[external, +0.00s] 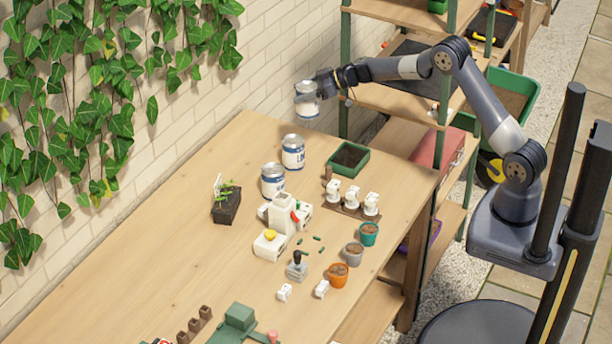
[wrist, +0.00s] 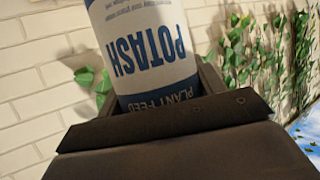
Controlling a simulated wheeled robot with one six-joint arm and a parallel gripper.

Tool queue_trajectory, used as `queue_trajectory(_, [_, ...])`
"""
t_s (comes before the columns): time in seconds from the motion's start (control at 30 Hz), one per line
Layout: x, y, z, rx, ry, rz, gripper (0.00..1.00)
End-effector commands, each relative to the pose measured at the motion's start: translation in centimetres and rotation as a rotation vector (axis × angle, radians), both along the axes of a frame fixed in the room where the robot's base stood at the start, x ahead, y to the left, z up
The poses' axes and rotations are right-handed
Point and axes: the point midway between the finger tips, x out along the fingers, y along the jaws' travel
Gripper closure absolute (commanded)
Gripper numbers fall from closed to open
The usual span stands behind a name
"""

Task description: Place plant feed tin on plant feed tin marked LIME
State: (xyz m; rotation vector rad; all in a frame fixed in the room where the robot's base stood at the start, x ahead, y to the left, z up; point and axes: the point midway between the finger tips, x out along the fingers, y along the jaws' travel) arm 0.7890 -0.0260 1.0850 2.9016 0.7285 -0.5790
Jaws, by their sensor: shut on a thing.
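My gripper (external: 322,86) is shut on a white plant feed tin (external: 306,104) with a silvery top and holds it in the air above the back end of the table. The held tin is apart from both.
A green tray of soil (external: 366,163) stands right of the standing tins. A small potted plant (external: 227,205), a white device (external: 283,216) and several small pots (external: 338,274) are nearer the front. A brick wall with ivy runs along the left; shelving (external: 390,105) stands behind.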

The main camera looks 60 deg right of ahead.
Motion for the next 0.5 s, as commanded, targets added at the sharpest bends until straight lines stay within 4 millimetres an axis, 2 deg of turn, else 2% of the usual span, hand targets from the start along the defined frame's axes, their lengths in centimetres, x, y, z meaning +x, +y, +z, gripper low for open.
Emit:
queue_trajectory(0.1, [2.1,1.1,0.5,-0.001,-0.002,0.029,0.69])
queue_trajectory(0.3, [3.7,2.1,0.2,0.0,-0.003,0.054,0.69])
queue_trajectory(0.37, [3.9,2.3,-0.3,0.0,-0.001,0.056,0.69])
queue_trajectory(0.5, [4.0,2.3,-2.8,0.001,0.002,0.057,0.69])
